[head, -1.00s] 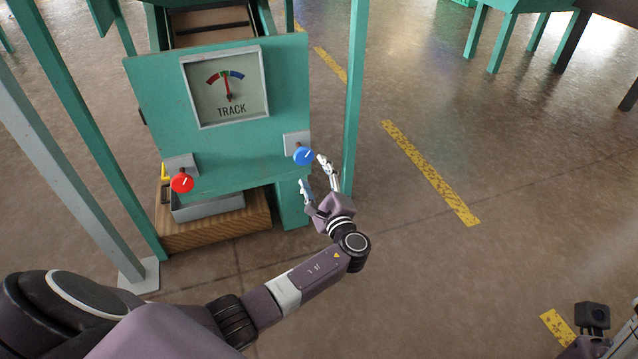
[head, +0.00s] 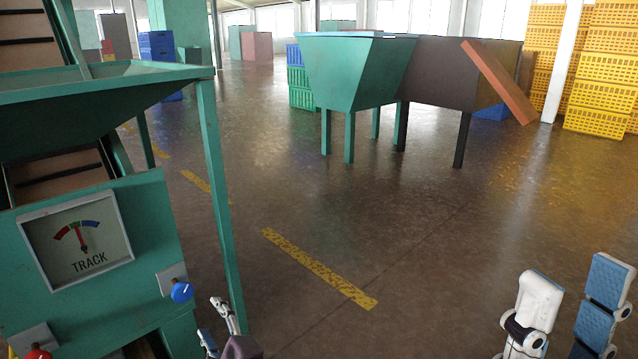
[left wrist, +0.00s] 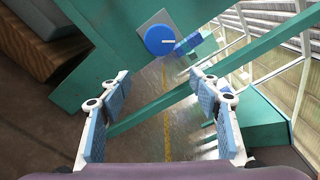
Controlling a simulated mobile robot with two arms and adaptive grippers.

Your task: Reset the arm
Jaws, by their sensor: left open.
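My left gripper (head: 219,328) is open and empty at the lower left of the head view. It is just right of and below the blue knob (head: 181,292) on the green panel. In the left wrist view the blue knob (left wrist: 159,40) shows beyond the spread fingers, apart from them. My right gripper (head: 568,310) is at the lower right, its fingers apart with nothing between them.
The green machine with its TRACK gauge (head: 78,239) and a red knob (head: 38,354) fills the left. A green post (head: 218,200) stands beside my left gripper. Green hopper (head: 355,72) and yellow crates (head: 602,65) stand farther back. The middle floor is clear.

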